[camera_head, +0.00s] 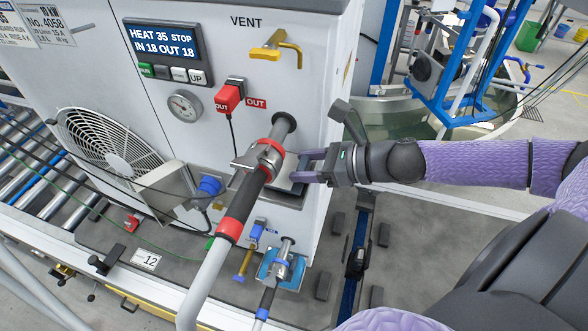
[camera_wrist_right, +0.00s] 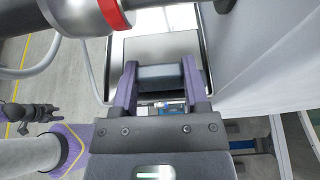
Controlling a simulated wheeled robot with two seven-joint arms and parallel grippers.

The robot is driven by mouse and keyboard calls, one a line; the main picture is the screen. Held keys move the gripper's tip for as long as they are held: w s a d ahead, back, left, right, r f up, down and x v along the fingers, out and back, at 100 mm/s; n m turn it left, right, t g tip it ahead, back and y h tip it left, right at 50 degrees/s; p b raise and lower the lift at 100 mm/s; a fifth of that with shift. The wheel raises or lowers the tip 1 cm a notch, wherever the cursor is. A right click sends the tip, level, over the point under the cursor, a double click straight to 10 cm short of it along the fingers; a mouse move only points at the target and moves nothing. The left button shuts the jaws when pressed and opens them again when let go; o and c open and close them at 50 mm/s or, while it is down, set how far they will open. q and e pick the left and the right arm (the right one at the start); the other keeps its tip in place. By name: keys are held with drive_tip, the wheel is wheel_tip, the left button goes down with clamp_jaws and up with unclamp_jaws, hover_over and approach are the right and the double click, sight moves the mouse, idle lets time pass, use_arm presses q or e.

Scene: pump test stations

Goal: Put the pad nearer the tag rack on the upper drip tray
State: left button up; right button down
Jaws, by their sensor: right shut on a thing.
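My right gripper (camera_head: 303,165) is at the right front of the white pump cabinet, just right of the hose coupling. In the right wrist view its two purple fingers (camera_wrist_right: 160,78) are shut on a dark grey pad (camera_wrist_right: 160,73). A shiny metal drip tray (camera_wrist_right: 150,47) with a thin rim lies just beyond the pad; whether they touch I cannot tell. In the head view the tray's dark front edge (camera_head: 288,196) shows below the gripper, partly behind the hose. The tag rack cannot be made out. A dark gripper-like shape (camera_wrist_right: 38,112) shows small in the wrist view.
A thick hose with a red-banded metal coupling (camera_head: 262,160) runs close left of the gripper. The cabinet (camera_head: 300,75) carries a display, gauge and yellow valve handle (camera_head: 273,48). Below are a second hose fitting (camera_head: 283,262) and dark blocks (camera_head: 338,222) on the grey deck.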

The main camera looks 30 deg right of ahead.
drive_tip(key=shift+w+a+r+p, duration=0.2)
drive_tip(key=shift+w+a+p, duration=0.2)
drive_tip(key=shift+w+a, duration=0.45)
drive_tip(key=shift+d+f+p, duration=0.1)
drive_tip(key=shift+f+p, duration=0.05)
drive_tip(key=shift+p, duration=0.15)
drive_tip(key=shift+f, duration=0.2)
drive_tip(key=shift+f, duration=0.15)
drive_tip(key=shift+c, duration=0.5)
unclamp_jaws()
drive_tip(key=shift+d, duration=0.1)
